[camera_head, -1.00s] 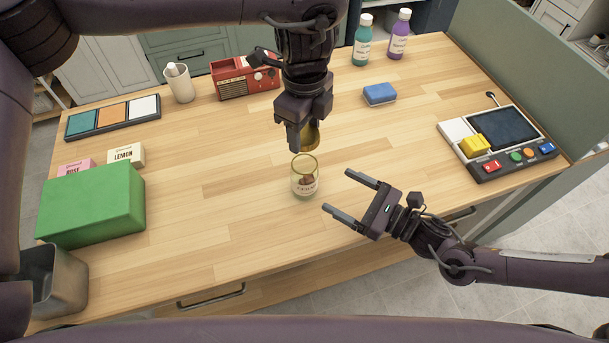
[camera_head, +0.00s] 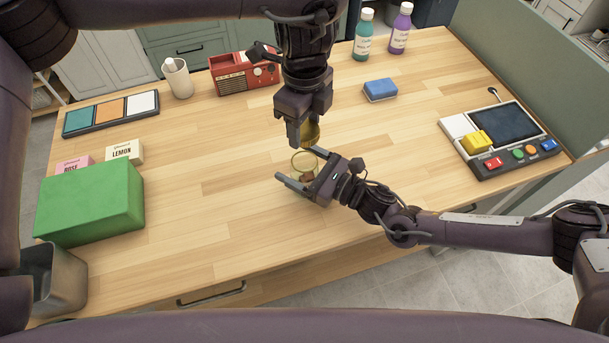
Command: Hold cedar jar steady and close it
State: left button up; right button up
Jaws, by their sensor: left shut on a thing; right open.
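The cedar jar (camera_head: 303,161) is a small glass jar with a gold rim, standing upright and open on the wooden counter. Its lower part and label are now mostly hidden by my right gripper. My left gripper (camera_head: 301,140) is above and just behind the jar, pointing down, shut on a round gold lid (camera_head: 311,132). The lid is held tilted and apart from the jar. My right gripper (camera_head: 304,171) is open, with its fingers on either side of the jar; I cannot tell whether they touch the glass.
On the counter (camera_head: 220,215) are a green box (camera_head: 90,203), soap boxes (camera_head: 124,152), a red radio (camera_head: 240,76), a blue sponge (camera_head: 380,90) and a button panel (camera_head: 500,140). Two bottles (camera_head: 398,35) stand at the back. The counter around the jar is clear.

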pick_arm(q)
jog(key=shift+s, duration=0.1)
pick_arm(e)
jog(key=c, duration=1.5)
pick_arm(q)
send_over(305, 150)
jog(key=s, duration=0.2)
jog(key=shift+f, duration=2.45)
jog(key=shift+s+f, duration=0.1)
jog(key=shift+f, duration=0.8)
jog(key=shift+f, duration=0.55)
